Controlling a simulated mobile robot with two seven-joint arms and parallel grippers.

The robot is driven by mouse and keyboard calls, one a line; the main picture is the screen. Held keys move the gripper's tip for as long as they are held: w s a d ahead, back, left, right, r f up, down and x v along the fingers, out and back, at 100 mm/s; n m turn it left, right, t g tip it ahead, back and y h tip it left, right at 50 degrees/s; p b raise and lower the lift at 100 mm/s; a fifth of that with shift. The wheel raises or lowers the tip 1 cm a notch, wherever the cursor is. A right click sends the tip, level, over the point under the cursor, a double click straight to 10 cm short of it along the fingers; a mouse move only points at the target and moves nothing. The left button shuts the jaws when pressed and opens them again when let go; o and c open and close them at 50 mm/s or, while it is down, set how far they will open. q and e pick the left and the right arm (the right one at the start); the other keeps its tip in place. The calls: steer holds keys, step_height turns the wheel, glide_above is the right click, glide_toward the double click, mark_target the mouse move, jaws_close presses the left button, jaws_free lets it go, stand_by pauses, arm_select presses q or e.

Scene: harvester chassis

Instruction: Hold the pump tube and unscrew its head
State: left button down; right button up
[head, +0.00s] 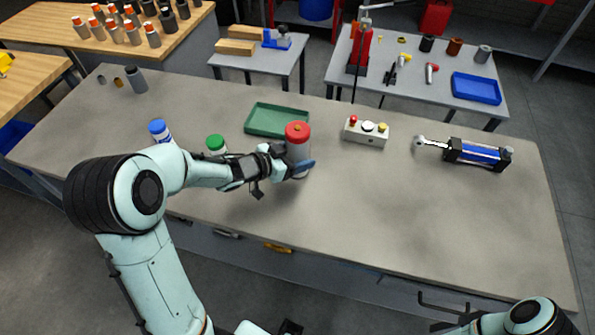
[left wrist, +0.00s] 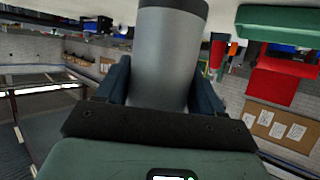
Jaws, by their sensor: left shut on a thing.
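The pump tube (head: 299,153) is a grey cylinder with a red head (head: 297,130) on top. It stands upright on the grey workbench near the green tray. My left gripper (head: 301,168) is shut on the tube's body, below the red head. In the left wrist view the grey tube (left wrist: 172,60) sits between the two dark fingers of my left gripper (left wrist: 168,88). The red head does not show there. My right arm shows only in part at the bottom right of the head view, and its gripper's fingers cannot be made out.
A green tray (head: 277,119) lies just behind the tube. A green-capped bottle (head: 216,145) and a blue-capped bottle (head: 159,131) stand to the left. A button box (head: 366,132) and a blue cylinder (head: 478,154) lie to the right. The bench's front right is clear.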

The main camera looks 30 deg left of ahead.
arm_select(q)
steer(key=shift+f+b, duration=0.5)
steer(key=shift+f, duration=1.95)
arm_select(e)
steer(key=shift+s+f, duration=0.4)
steer(key=shift+f, duration=0.3)
arm_select(q)
steer(key=shift+f, duration=0.1)
steer(key=shift+f, duration=0.15)
steer(key=shift+c, duration=0.7)
jaws_free()
steer(key=shift+s, duration=0.1)
arm_select(e)
steer(key=shift+s+f, duration=0.1)
steer(key=shift+f, duration=0.05)
arm_select(q)
steer(key=shift+r, duration=0.3)
steer(key=v, duration=1.2)
steer(key=shift+f+p, duration=0.2)
steer(key=shift+p, duration=0.15)
arm_select(e)
steer(key=shift+w+r, duration=0.35)
steer(key=shift+r, duration=0.25)
